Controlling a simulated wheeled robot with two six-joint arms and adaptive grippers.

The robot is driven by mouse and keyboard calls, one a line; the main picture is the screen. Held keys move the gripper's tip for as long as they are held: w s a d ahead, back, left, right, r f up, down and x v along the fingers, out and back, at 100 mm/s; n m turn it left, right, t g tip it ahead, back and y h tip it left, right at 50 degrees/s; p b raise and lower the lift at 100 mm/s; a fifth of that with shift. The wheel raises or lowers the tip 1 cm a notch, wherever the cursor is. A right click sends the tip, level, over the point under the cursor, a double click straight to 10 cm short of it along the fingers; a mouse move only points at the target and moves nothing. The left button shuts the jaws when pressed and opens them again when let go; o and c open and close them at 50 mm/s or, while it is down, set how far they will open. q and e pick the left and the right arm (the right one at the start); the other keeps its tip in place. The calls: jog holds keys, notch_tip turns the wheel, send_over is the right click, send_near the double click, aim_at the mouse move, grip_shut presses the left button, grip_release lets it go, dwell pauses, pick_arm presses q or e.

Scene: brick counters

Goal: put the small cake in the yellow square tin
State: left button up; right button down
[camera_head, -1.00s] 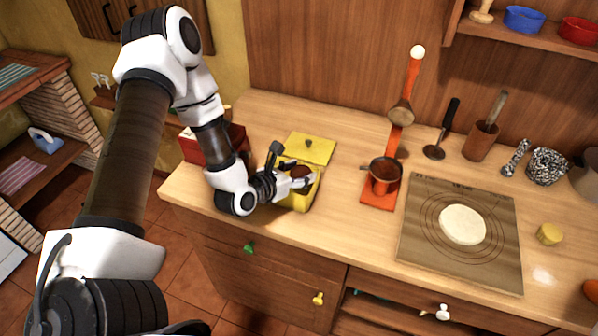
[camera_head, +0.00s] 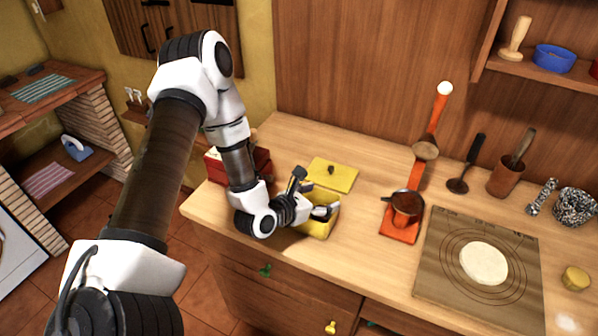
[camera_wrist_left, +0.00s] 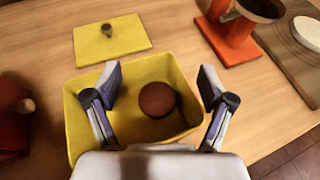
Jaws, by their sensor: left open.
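The yellow square tin (camera_head: 318,228) stands near the counter's front edge, with its top open. In the left wrist view the tin (camera_wrist_left: 75,122) holds the small brown round cake (camera_wrist_left: 157,99), which lies inside on the tin's floor. My left gripper (camera_head: 326,210) is over the tin. In the wrist view its fingers (camera_wrist_left: 158,84) are spread wide on either side of the cake, apart from it. In the head view the gripper hides the cake. My right gripper is not in view.
The tin's yellow lid (camera_head: 331,175) lies flat behind it. A red box (camera_head: 262,160) stands left behind my arm. To the right are an orange stand with a brown pot (camera_head: 407,205) and a board with dough (camera_head: 484,264).

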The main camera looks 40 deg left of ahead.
pick_arm(q)
jog(key=p+v, duration=0.3)
jog(key=v, duration=0.9)
jog(key=s+d+f+m+g, duration=0.3)
jog(key=s+f+m+g, duration=0.1)
jog(key=m, duration=0.7)
jog(key=s+d+f+m+g+y, duration=0.1)
jog(key=s+d+f+m+g, duration=0.2)
jog(key=m, duration=0.8)
jog(key=s+d+f+m+g, duration=0.4)
jog(key=s+f+m+g, duration=0.2)
jog(key=s+f+m, duration=0.4)
jog(key=shift+f+m+y, duration=0.4)
jog(key=shift+f+m, duration=0.3)
jog(key=shift+m, duration=0.3)
